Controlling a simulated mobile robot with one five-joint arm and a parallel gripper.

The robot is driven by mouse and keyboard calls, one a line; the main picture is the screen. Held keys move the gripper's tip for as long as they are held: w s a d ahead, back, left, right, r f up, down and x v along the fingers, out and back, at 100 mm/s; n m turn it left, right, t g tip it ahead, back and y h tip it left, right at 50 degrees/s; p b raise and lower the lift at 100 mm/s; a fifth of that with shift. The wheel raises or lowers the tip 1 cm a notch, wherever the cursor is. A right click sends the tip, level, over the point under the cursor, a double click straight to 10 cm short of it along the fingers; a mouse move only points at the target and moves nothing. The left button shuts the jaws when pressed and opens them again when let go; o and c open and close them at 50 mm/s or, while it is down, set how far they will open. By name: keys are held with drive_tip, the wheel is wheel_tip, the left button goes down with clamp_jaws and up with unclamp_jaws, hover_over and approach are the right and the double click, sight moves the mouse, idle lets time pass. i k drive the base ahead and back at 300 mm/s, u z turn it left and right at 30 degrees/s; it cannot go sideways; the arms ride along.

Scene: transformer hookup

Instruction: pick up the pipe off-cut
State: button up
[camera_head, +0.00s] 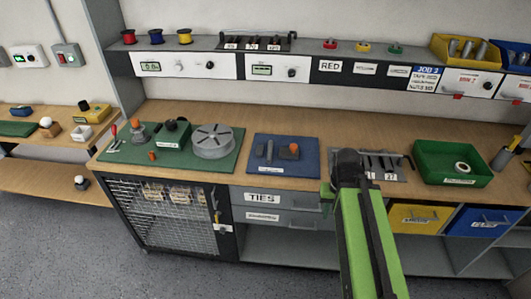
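A short white ring with a hole (461,167) lies in the green tray (430,178) at the right of the bench. It looks like a cut piece of pipe, but I cannot tell for sure that it is the pipe off-cut. My green arm rises from the bottom edge, right of the middle, to a dark joint in front of the bench edge, left of the tray. My gripper's fingers cannot be made out, so neither their opening nor anything in them shows. The arm hides part of a dark slotted rack (385,165).
A blue mat (262,167) with grey parts and an orange block lies left of my arm. A green mat (112,153) carries a grey round plate (212,140) and a green box. Bare wood lies behind the mats.

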sight(269, 160)
drive_tip(key=u, duration=0.45)
drive_tip(key=k, duration=0.1)
drive_tip(key=u, duration=3.25)
drive_tip(key=k, duration=1.45)
drive_tip(key=z, duration=1.35)
drive_tip(key=i, duration=1.7)
